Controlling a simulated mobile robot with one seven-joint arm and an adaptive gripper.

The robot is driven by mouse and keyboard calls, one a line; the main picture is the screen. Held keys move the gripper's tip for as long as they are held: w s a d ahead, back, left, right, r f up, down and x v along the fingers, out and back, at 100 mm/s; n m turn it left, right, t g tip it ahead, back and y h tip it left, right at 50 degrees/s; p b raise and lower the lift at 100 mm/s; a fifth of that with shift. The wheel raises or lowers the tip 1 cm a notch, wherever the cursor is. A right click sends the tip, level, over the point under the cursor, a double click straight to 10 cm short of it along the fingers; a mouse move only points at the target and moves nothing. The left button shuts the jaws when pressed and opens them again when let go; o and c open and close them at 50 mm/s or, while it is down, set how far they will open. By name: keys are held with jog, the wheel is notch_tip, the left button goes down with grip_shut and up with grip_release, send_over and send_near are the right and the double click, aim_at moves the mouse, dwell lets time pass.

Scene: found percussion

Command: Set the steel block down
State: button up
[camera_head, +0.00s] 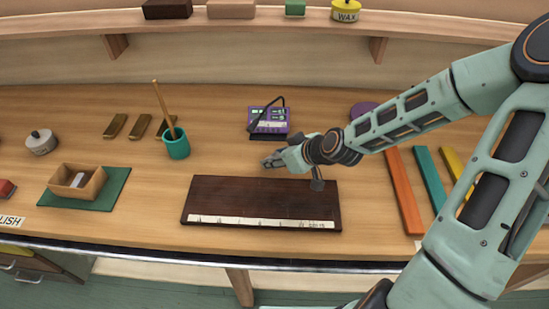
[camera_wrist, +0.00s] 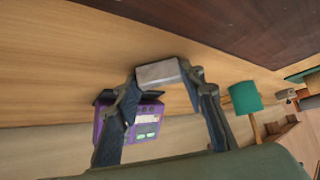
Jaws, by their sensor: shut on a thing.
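The steel block (camera_wrist: 158,73) is a small pale grey piece between my fingertips in the wrist view. My gripper (camera_wrist: 162,82) is shut on it, with one finger at each end. In the head view my gripper (camera_head: 270,161) is low over the wooden bench (camera_head: 225,150), just behind the dark wooden board (camera_head: 262,198) and in front of the purple meter (camera_head: 269,121). The block is hard to make out there among the fingers. I cannot tell whether it touches the bench.
A teal cup (camera_head: 176,146) with a stick stands to the left, near several brass bars (camera_head: 140,126). A cardboard box (camera_head: 77,182) sits on a green mat (camera_head: 113,190) at far left. Orange (camera_head: 404,192) and teal (camera_head: 430,180) bars lie right. Bare bench surrounds my gripper.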

jog(key=shift+r, duration=0.55)
jog(key=r, duration=0.2)
jog(key=shift+s+d+r, duration=0.1)
jog(key=shift+d+r, duration=0.15)
jog(key=shift+r, duration=0.05)
jog(key=s+d+r+b, duration=0.4)
jog(key=s+d+r, duration=0.3)
jog(key=s+r, duration=0.2)
jog(key=shift+s+b, duration=0.3)
jog(key=shift+s, duration=0.95)
jog(key=w+d+r+m+t+h+p, duration=0.2)
jog(key=w+d+r+m+p, duration=0.3)
jog(key=w+r+p, duration=0.4)
jog(key=w+d+r+h, duration=0.1)
jog(key=w, duration=0.3)
jog(key=shift+d+r+m+h, duration=0.15)
jog(key=shift+d+m+h, duration=0.15)
jog(key=shift+d+h, duration=0.1)
jog(key=shift+w+a, duration=0.1)
